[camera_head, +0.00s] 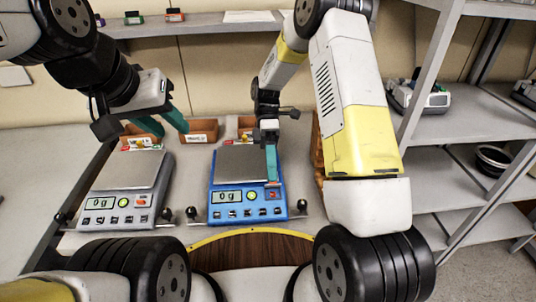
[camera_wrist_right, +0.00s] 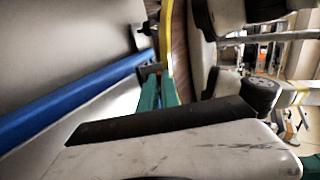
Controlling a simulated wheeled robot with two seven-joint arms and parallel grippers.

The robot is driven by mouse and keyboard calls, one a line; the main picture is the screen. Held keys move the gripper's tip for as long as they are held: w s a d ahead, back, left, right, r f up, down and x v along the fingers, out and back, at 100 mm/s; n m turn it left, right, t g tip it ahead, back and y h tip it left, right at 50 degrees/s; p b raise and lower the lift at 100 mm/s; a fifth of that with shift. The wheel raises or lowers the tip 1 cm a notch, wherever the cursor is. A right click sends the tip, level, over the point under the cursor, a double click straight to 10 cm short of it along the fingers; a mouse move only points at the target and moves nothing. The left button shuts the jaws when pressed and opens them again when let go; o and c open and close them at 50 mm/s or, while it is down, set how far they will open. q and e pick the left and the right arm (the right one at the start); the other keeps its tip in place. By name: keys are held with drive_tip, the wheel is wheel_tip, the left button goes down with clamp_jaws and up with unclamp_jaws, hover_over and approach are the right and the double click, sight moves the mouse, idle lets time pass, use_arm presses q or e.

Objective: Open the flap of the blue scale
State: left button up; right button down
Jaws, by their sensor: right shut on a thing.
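The blue scale (camera_head: 248,197) stands on the table in the middle of the head view, with a grey top and a display reading 0 g. My right gripper (camera_head: 272,178) points down at the right front part of its top. In the right wrist view, the green fingers (camera_wrist_right: 158,88) are close together beside the scale's blue edge (camera_wrist_right: 60,105). They are shut at the flap, but the exact contact is hidden. The top looks flat, not visibly raised. My left gripper (camera_head: 164,128) is open and empty above the back of the grey scale.
A grey scale (camera_head: 128,185) stands to the left of the blue one. Small brown bins (camera_head: 200,131) stand behind the scales. A grey shelf rack (camera_head: 460,125) is at the right. The table at far left is clear.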

drive_tip(key=c, duration=1.6)
unclamp_jaws()
drive_tip(key=v, duration=0.7)
drive_tip(key=shift+w+r, duration=0.1)
drive_tip(key=shift+w, duration=0.15)
drive_tip(key=shift+w+r, duration=0.15)
drive_tip(key=shift+o, duration=0.5)
